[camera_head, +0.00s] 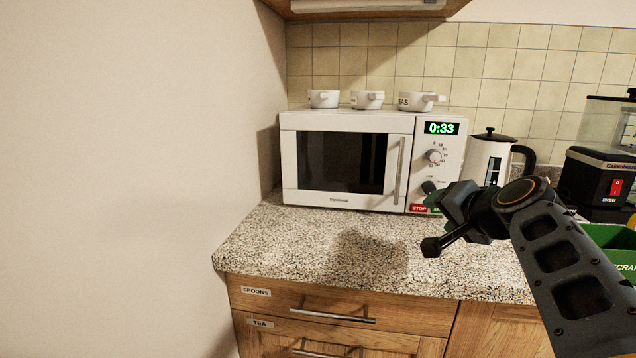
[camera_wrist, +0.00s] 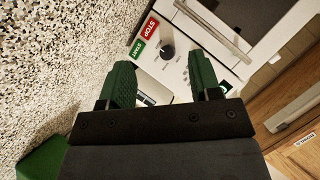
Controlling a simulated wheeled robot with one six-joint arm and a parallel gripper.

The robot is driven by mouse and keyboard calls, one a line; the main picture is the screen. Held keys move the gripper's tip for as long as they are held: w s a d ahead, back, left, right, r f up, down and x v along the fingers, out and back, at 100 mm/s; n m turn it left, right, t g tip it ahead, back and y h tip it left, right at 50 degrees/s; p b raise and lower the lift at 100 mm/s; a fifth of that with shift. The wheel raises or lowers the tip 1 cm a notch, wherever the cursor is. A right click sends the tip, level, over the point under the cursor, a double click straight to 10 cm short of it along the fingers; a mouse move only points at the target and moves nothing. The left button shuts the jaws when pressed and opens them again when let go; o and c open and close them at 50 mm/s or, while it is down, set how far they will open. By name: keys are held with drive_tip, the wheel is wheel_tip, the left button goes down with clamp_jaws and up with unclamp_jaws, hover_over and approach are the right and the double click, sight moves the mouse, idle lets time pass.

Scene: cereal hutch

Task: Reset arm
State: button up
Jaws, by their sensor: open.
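My gripper (camera_head: 446,200) is in front of the lower right of the white microwave (camera_head: 290,170), above the counter. In the wrist view my gripper (camera_wrist: 162,72) shows two green fingers spread apart with nothing held between them. Beyond the fingers are the microwave's control panel, a dark knob (camera_wrist: 168,52), the red STOP button (camera_wrist: 152,26) and the green START button (camera_wrist: 137,48). The microwave door is closed and its display (camera_head: 441,128) reads 0:33. I cannot tell whether the fingers touch the panel.
Several white cups, including one at the left (camera_head: 323,99), stand on the microwave. A white kettle (camera_head: 487,155), a black coffee machine (camera_head: 596,180) and a green bin (camera_head: 612,243) are at the right. The speckled counter (camera_head: 290,245) is clear in front. Closed drawers (camera_head: 400,312) are below.

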drive_tip(key=s+a+n+g+h+p, duration=0.1)
drive_tip(key=s+a+n+g+p, duration=0.3)
drive_tip(key=s+p, duration=0.4)
drive_tip(key=s+a+n+g+h+p, duration=0.1)
drive_tip(key=s+a+n+g+p, duration=0.3)
drive_tip(key=p, duration=1)
drive_tip(key=shift+s+a+n+g, duration=0.4)
drive_tip(key=shift+s+n+g, duration=0.1)
drive_tip(key=shift+s, duration=1.35)
drive_tip(key=shift+c, duration=0.2)
